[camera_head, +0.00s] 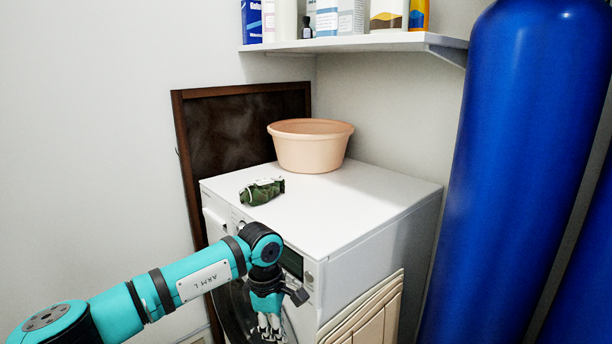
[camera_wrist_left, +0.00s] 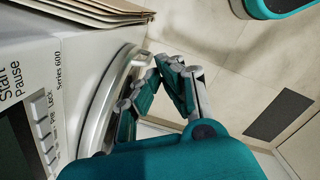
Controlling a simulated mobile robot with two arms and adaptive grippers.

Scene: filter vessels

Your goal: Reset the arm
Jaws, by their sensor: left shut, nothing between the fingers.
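My left arm comes in from the left in the head view. Its gripper (camera_head: 270,326) points down in front of the washing machine (camera_head: 372,205), beside the round door. In the left wrist view the left gripper (camera_wrist_left: 150,88) is shut with nothing in it. The machine's door rim (camera_wrist_left: 100,115) and its front panel with buttons lie just to the left of the fingers there. I cannot tell whether the fingers touch the door. My right gripper is not in view.
A dark green crumpled item (camera_head: 262,191) and a peach basin (camera_head: 310,146) stand on the machine. A shelf (camera_head: 350,43) with bottles and boxes hangs above. Tall blue cylinders (camera_head: 520,150) stand at the right. Folded beige panels (camera_head: 370,312) lean on the machine's side.

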